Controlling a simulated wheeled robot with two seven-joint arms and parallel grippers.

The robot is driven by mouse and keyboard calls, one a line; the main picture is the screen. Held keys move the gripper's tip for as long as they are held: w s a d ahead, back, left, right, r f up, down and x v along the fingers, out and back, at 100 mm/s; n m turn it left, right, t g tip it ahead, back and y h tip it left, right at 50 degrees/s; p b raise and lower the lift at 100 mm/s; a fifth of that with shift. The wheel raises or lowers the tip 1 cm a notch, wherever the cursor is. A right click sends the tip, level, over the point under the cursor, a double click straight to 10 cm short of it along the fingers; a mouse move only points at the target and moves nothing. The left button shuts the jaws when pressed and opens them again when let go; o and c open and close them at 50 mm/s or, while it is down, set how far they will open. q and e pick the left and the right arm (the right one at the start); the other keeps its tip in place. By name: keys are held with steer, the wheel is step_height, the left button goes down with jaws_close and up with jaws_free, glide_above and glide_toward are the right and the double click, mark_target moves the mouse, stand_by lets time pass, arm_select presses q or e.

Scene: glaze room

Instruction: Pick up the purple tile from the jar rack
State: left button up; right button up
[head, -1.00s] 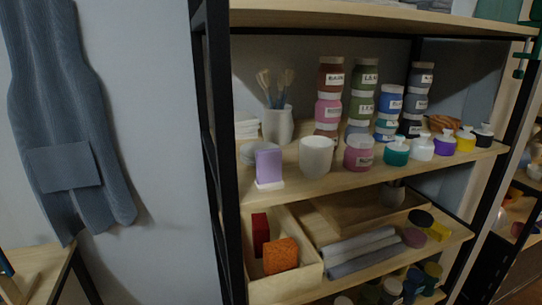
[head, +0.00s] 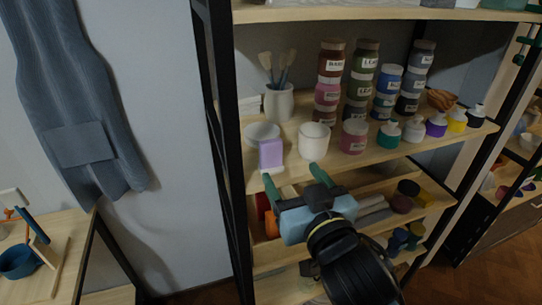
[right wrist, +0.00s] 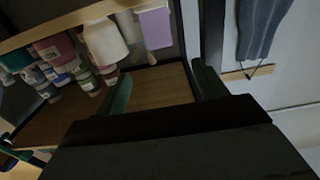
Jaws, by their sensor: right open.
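The purple tile (head: 271,154) stands upright near the left end of the middle shelf of the jar rack (head: 432,146), close to its front edge. It also shows at the top of the right wrist view (right wrist: 155,28). A small pale piece is at its foot, partly hidden. My right gripper (head: 292,174) is open and empty, with green fingers. Its fingertips are in front of the shelf edge, below the tile and a little to its right. In the right wrist view the tile lies beyond the open fingers (right wrist: 160,72). My left gripper is not in view.
A white cup (head: 313,141) stands right of the tile, and a pale bowl (head: 262,132) is close behind it. A brush pot (head: 279,102), stacked jars and small bottles fill the shelf. A black rack post (head: 217,110) is at left. My right arm covers part of the lower shelf.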

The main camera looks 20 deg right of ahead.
mark_target(272, 146)
steer(key=w, duration=0.6)
steer(key=shift+w+a, duration=0.15)
steer(key=shift+w, duration=0.2)
steer(key=w+p, duration=0.1)
steer(key=w, duration=0.3)
steer(key=shift+w+a+f+p, duration=0.1)
steer(key=shift+w+f+p, duration=0.1)
steer(key=shift+w+p, duration=0.2)
steer(key=shift+w+f, duration=0.1)
steer(key=shift+w, duration=0.45)
steer(key=c, duration=1.1)
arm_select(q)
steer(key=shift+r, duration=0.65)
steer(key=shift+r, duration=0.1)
